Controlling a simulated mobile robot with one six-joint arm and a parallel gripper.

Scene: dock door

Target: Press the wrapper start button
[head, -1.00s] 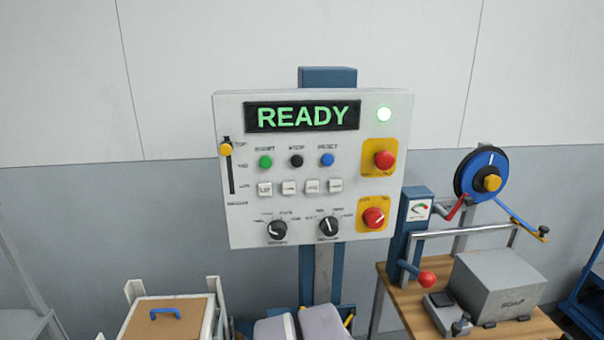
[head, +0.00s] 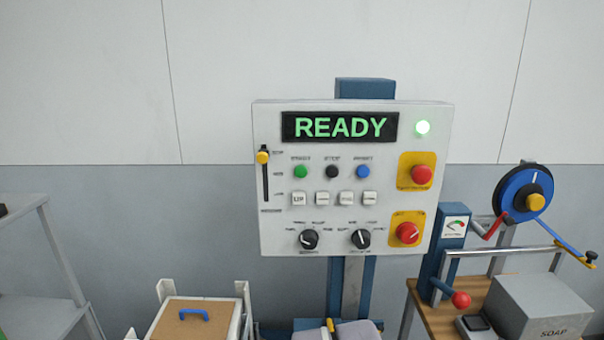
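The wrapper control panel (head: 430,180) is a light grey box on a blue post, facing me in the head view. A green button (head: 301,172) sits at the left of a row of three. A black button (head: 332,172) and a blue button (head: 363,172) follow to its right. The small labels above them are too blurred to read surely. My gripper is not in view.
Two red knobs on yellow plates, upper (head: 421,174) and lower (head: 407,233), are on the panel's right. A yellow-knobbed slider (head: 263,158) is at its left. A bench (head: 440,318) with a grey SOAP box (head: 541,308) stands right. A blue-handled lid (head: 190,322) is lower left.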

